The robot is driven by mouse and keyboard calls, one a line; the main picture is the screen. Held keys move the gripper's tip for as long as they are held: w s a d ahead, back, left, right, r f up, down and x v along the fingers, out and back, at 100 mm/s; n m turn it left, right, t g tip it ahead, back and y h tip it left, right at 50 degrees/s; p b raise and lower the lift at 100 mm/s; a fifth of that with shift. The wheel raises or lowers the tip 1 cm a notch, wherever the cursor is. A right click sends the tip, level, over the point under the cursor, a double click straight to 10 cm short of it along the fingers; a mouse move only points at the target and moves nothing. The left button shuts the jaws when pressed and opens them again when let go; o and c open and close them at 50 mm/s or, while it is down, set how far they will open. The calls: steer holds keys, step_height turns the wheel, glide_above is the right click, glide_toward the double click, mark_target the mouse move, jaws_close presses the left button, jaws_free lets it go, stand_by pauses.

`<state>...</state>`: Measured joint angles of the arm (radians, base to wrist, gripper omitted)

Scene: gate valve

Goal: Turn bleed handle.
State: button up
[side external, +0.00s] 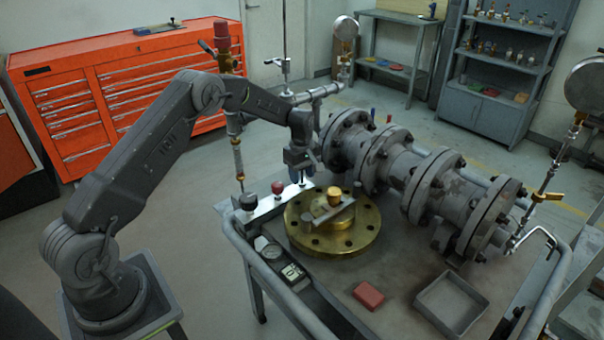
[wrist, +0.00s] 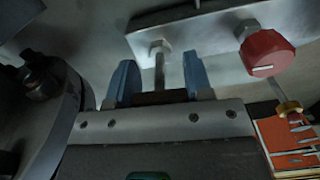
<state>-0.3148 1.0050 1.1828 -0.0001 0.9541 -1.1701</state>
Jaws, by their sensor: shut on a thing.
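The bleed handle (wrist: 160,98) shows in the wrist view as a dark bar on a thin metal stem that comes from a pale metal plate (wrist: 205,28). My gripper (wrist: 158,77) has its two blue fingers on either side of this bar and is shut on it. In the side view my gripper (side external: 298,172) points down at the right end of the silver valve block (side external: 264,196), and the handle there is hidden behind it. A red knob (wrist: 267,52) sits on the same plate to the right in the wrist view and is apart from my fingers.
A black knob (side external: 249,201) stands at the block's left end. A brass flange (side external: 350,247) lies in front, and large grey flanged piping (side external: 395,165) lies close at the right. A red block (side external: 368,296) and a grey tray (side external: 430,301) lie on the cart.

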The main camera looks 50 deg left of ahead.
steer(key=o, duration=0.9)
step_height(320, 180, up, 14)
steer(key=shift+f, duration=0.1)
